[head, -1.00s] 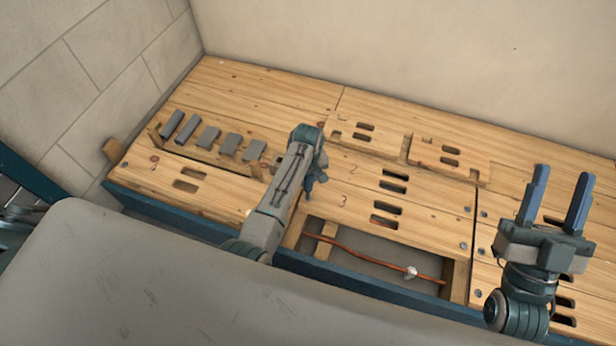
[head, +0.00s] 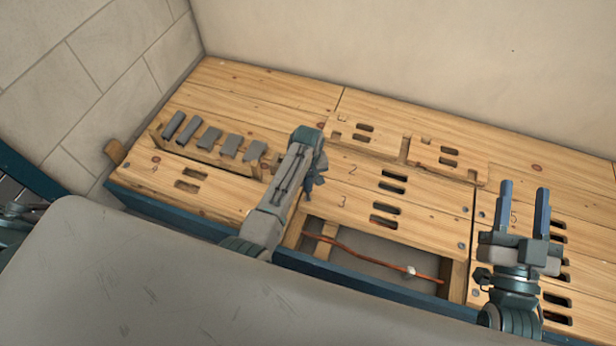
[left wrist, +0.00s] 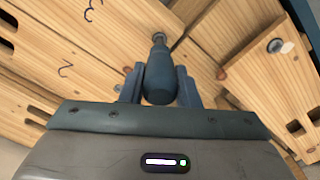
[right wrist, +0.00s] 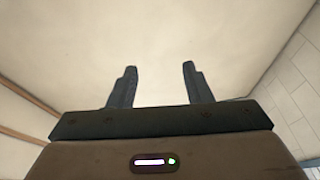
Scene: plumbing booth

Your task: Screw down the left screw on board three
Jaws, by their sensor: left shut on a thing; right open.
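Board three (head: 425,226) is a wooden plank with a "3" and two slots, at the middle of the bench. My left gripper (head: 312,192) is over its left end, mostly hidden behind my arm in the head view. In the left wrist view my left gripper (left wrist: 160,88) is shut on a dark blue screwdriver (left wrist: 160,72), which points down toward the boards near the "3". The left screw is hidden, so I cannot tell if the tip touches it. My right gripper (head: 525,210) is open and empty over the right side; its fingers also show in the right wrist view (right wrist: 158,85).
An open compartment (head: 370,262) with a copper pipe (head: 380,261) lies in front of board three. A wooden rack (head: 205,152) with several grey blocks stands at the left. A raised screw (left wrist: 278,46) stands on another board. A plain wall is behind the bench.

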